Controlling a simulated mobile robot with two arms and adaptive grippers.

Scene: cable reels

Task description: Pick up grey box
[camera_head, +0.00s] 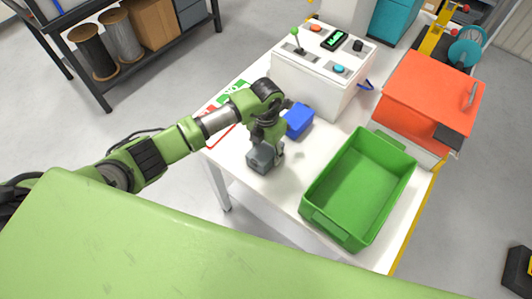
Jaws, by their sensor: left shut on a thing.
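The grey box (261,159) is a small dark grey block at the near left part of the white table. My left gripper (267,148) points down over it and is shut on it. The gripper hides the top and right part of the box. I cannot tell whether the box touches the table or is slightly raised. My right gripper is not in view.
A blue block (299,119) lies just behind the gripper. An empty-looking green bin (357,187) stands to the right. A white control box (318,80) and a red-orange box (428,100) stand further back. Bare white table (290,180) shows between gripper and bin.

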